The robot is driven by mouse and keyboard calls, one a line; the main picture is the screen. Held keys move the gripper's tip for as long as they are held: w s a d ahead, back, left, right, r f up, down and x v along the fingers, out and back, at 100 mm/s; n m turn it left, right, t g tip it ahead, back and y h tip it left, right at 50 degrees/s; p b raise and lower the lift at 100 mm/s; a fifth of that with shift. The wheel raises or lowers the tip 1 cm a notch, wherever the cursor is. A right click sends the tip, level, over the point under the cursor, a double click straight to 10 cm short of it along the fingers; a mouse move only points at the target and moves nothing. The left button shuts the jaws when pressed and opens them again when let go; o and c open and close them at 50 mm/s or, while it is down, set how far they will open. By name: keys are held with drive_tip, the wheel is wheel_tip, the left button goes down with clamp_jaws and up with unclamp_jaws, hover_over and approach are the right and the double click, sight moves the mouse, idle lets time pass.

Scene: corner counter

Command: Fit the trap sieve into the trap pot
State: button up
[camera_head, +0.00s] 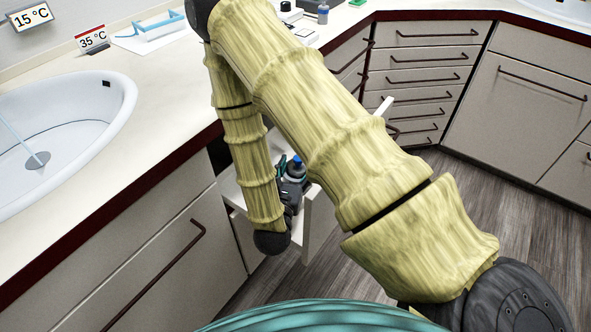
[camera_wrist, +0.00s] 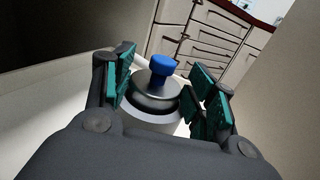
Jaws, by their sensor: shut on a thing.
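A round piece with a blue knob (camera_wrist: 162,66), a dark metallic shoulder and a pale grey lower body sits between the green finger pads of my gripper (camera_wrist: 163,88) in the wrist view. My gripper is shut on it, and the knob stands up between the fingers. I take it to be the trap sieve, but cannot be sure. In the head view my gripper (camera_head: 292,182) is low at a white pulled-out unit, with the blue knob (camera_head: 297,160) just showing. My arm hides much of this area. I cannot make out the trap pot separately.
The white pulled-out unit has a thin upright panel (camera_head: 311,228) close to my gripper. The counter edge (camera_head: 130,213) and cabinet front (camera_head: 150,262) are at left. A sink (camera_head: 62,125) is in the counter. Open floor (camera_head: 460,195) is at right.

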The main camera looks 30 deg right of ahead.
drive_tip(key=shift+f, duration=0.15)
drive_tip(key=o, duration=1.4)
drive_tip(key=shift+c, duration=0.2)
drive_tip(key=shift+a, duration=0.1)
drive_tip(key=v, duration=1.2)
drive_tip(key=shift+s, duration=0.1)
